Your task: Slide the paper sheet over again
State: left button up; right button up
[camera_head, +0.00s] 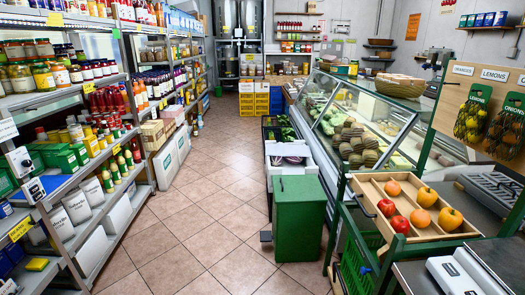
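I cannot make out with certainty a loose paper sheet on any surface here. A white flat item (453,277) lies at the lower right on the dark counter; it looks more like a device than paper, and the frame's bottom edge cuts it off. Neither of my grippers shows in the head view.
A wooden tray (375,190) of red and orange fruit stands on a green rack at right. A green bin (299,217) stands in front of the glass display counter (385,125). Stocked shelves (75,180) line the left. The tiled aisle (205,215) between is clear.

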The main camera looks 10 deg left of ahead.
aim_at(289, 148)
jog(key=k, duration=0.5)
jog(key=u, duration=0.65)
jog(key=i, duration=9.4)
